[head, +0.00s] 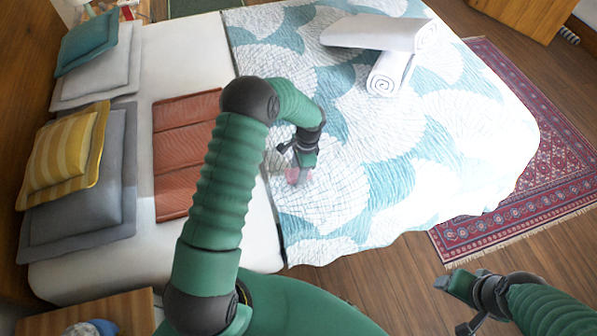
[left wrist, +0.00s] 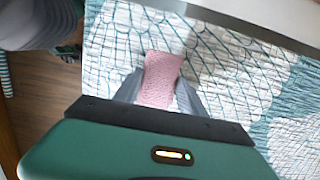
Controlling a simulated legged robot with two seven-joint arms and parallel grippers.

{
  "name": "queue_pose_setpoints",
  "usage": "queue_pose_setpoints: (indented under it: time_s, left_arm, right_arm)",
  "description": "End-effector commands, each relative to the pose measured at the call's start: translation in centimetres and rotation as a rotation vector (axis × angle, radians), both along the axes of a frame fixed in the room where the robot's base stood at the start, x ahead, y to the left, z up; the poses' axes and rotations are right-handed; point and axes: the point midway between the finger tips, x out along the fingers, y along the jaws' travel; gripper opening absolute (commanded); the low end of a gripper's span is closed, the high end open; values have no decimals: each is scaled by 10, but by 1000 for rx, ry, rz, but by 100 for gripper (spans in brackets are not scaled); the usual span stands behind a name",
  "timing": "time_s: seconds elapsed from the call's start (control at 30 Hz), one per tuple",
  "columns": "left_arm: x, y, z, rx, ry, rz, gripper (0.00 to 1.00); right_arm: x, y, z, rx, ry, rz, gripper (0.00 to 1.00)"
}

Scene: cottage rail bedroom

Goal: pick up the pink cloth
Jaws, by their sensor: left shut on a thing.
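The pink cloth (head: 293,177) is small and shows at the tips of my left gripper (head: 298,170), over the patterned bedspread. In the left wrist view the cloth (left wrist: 161,80) is a textured pink strip standing out between the two grey fingers of my left gripper (left wrist: 160,92). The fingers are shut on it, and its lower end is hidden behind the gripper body. I cannot tell whether the cloth still touches the bed. My right gripper (head: 455,305) is at the lower right, over the wooden floor, with its fingers apart and empty.
The bed's teal and white bedspread (head: 390,200) is clear around the left gripper. Rolled white towels (head: 390,72) lie farther back. A folded rust-red blanket (head: 180,150) and several pillows (head: 68,150) lie to the left. A red rug (head: 510,215) is on the floor.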

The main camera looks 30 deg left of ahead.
Motion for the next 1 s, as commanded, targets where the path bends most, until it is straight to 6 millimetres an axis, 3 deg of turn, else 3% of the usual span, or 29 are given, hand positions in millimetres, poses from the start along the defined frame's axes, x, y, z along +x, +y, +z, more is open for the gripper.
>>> queue_pose_setpoints:
  time_s: [0.17,0.7,1.0]
  left_arm:
    - [1,0,27,1,-4,1,9]
    - [-85,-101,39,0,0,-5,9]
    - [-103,-122,41,-1,-1,0,9]
  right_arm:
    - [0,0,2,0,0,0,65]
    - [0,0,-1,0,0,0,65]
    - [0,0,-1,0,0,0,65]
